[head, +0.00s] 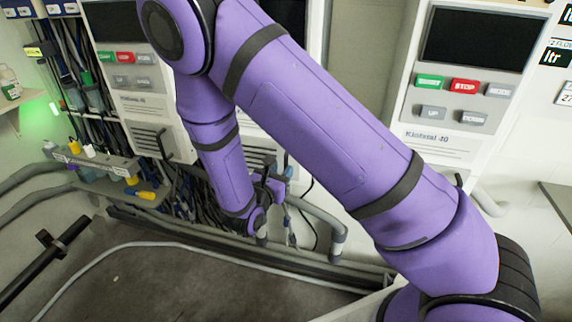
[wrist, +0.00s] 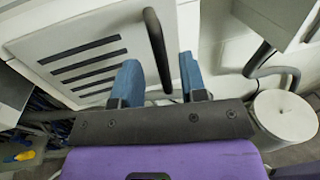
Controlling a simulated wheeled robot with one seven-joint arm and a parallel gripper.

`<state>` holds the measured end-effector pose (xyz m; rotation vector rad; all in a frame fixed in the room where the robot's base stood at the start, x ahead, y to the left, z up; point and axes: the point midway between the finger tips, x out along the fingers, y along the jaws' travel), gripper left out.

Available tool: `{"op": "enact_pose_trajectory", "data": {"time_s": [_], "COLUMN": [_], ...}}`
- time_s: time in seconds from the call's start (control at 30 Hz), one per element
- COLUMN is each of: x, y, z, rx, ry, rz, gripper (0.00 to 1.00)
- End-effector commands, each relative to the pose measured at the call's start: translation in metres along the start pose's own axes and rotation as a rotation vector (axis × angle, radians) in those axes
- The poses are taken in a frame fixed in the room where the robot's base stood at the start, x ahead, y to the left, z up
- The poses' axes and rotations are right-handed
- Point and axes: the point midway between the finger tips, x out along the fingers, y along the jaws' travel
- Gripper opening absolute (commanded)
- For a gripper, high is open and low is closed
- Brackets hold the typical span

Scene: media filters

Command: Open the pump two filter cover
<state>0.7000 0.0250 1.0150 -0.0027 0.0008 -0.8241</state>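A white cover panel (wrist: 110,28) with dark slanted vent slots fills the upper left of the wrist view. A dark curved handle (wrist: 157,48) stands at its right side. My gripper (wrist: 160,78) is open, with blue fingertips to the left and right of the handle's lower end. I cannot tell whether either finger touches the handle. In the head view my gripper (head: 274,184) is low in front of the middle machine (head: 270,152), which my purple arm largely hides. No pump number on this machine is readable.
A machine with buttons (head: 128,78) stands left and another (head: 466,82) right. A small shelf with bottles (head: 92,160) is at left. Grey pipes (head: 320,215) and loose cables run low along the wall. A white cylinder (wrist: 285,115) is right of my gripper. The floor (head: 150,285) in front is mostly clear.

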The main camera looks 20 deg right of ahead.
Motion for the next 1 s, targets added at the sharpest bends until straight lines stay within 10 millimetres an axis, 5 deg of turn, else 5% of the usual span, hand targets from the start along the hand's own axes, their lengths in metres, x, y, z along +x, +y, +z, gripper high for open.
{"op": "enact_pose_trajectory", "data": {"time_s": [0.23,0.63,0.8,1.0], "x": [0.029,0.035,0.035,0.035], "y": [0.0,0.0,0.0,0.0], "z": [0.0,0.0,0.0,0.0], "rx": [0.0,0.0,0.0,0.0], "ry": [0.0,0.0,0.0,0.0], "rz": [-0.001,-0.001,0.0,-0.001], "gripper": [0.39,0.39,0.0,0.0]}}
